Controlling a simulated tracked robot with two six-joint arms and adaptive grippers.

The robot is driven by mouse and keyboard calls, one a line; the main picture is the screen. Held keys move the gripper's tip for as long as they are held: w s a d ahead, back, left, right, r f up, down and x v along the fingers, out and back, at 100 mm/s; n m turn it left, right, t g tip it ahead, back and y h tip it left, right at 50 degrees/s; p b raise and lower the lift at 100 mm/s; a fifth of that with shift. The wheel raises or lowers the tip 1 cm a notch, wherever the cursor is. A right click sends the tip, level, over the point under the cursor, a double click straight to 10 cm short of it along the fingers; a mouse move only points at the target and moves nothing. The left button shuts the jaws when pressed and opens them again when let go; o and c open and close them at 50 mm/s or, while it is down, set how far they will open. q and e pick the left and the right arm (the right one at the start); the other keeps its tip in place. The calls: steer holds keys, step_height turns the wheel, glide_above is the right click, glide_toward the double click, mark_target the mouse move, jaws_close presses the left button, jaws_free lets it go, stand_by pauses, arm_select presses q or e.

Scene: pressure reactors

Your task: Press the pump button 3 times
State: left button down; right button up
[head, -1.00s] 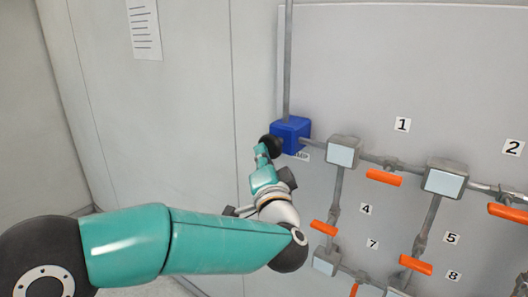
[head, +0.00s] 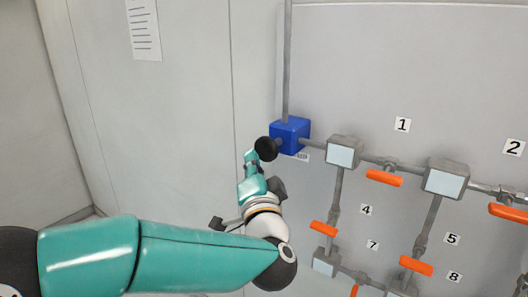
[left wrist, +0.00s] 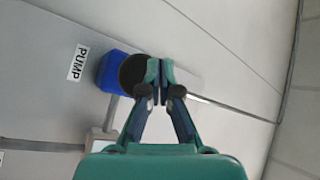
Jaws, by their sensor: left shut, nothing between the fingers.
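The pump is a blue box (head: 291,134) on the wall panel, with a round black button (head: 266,149) standing out on its left side. My left gripper (head: 250,157) is shut and empty, with its fingertips right at the button's outer face. In the left wrist view, the shut fingertips (left wrist: 159,73) are close beside the black button (left wrist: 132,72), with the blue box (left wrist: 112,71) behind it. I cannot tell whether they touch. The PUMP label (left wrist: 78,64) shows beside the box. My right gripper is not in view.
Grey pipes with several orange valve handles (head: 384,178) and grey junction boxes (head: 344,151) cover the panel to the right. A vertical pipe (head: 287,60) rises from the blue box. A paper sheet (head: 143,29) hangs on the left wall.

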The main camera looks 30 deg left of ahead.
arm_select(q)
steer(key=shift+s+a, duration=0.15)
steer(key=shift+s, duration=1.95)
stand_by(0.3)
steer(key=s+p, duration=0.3)
steer(key=p, duration=0.1)
steer(key=shift+s+a+p, duration=0.2)
steer(key=shift+s+p, duration=0.1)
steer(key=shift+s, duration=0.1)
steer(key=w, duration=0.8)
steer(key=shift+w+d, duration=0.35)
steer(key=shift+w, duration=0.05)
steer(key=shift+w+p, duration=0.1)
steer(key=shift+p, duration=0.2)
stand_by(1.0)
